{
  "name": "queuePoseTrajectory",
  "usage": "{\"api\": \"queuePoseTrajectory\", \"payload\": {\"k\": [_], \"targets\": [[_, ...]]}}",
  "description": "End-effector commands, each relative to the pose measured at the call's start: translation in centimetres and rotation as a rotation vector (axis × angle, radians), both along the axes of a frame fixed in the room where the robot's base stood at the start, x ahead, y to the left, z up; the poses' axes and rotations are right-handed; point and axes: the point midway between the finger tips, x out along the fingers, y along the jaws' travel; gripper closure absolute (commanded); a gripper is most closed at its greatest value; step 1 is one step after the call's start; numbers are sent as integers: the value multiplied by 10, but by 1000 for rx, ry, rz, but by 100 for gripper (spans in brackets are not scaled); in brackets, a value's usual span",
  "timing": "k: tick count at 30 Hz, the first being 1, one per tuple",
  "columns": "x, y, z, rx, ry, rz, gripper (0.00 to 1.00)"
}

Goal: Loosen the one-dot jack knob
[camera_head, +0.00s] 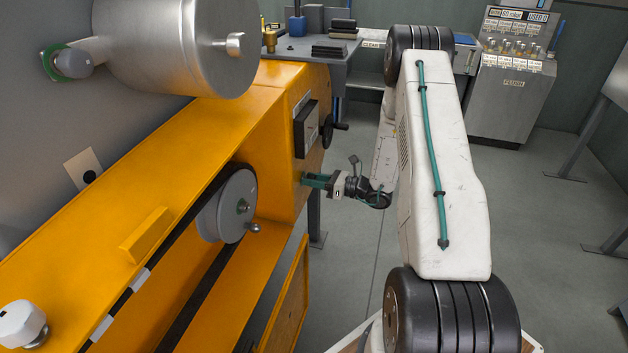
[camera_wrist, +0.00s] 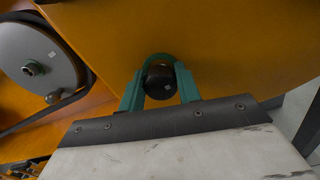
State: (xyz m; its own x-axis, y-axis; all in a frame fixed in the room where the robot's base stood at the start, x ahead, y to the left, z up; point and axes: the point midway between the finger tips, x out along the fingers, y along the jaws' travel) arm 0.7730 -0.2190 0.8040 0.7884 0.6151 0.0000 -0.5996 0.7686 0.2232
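A dark round knob (camera_wrist: 158,84) with a small pale mark stands on the orange panel in the wrist view. I cannot tell whether the mark is one dot. A teal arch (camera_wrist: 157,57) curves over the knob's top. My gripper (camera_wrist: 160,80) has its two teal fingers on either side of the knob, which fills the gap between them. In the head view my gripper (camera_head: 304,180) reaches the orange machine's end panel from the right. The knob itself is hidden there behind the fingers.
The orange machine (camera_head: 280,110) fills the left, with a grey pulley wheel (camera_head: 229,205) and belt beside the panel. A black box (camera_head: 306,128) and a hand crank (camera_head: 333,127) sit above my gripper. A flush cabinet (camera_head: 512,95) stands behind.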

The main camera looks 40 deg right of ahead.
Motion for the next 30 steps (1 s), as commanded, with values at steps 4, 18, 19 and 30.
{"api": "queuePoseTrajectory", "payload": {"k": [4, 18, 19, 30], "targets": [[0, -1, 0, -1, 0, -1, 89], [0, -1, 0, -122, -95, -2, 89], [0, -1, 0, -141, -109, -2, 89], [-1, 1, 0, -409, -319, -2, 89]]}}
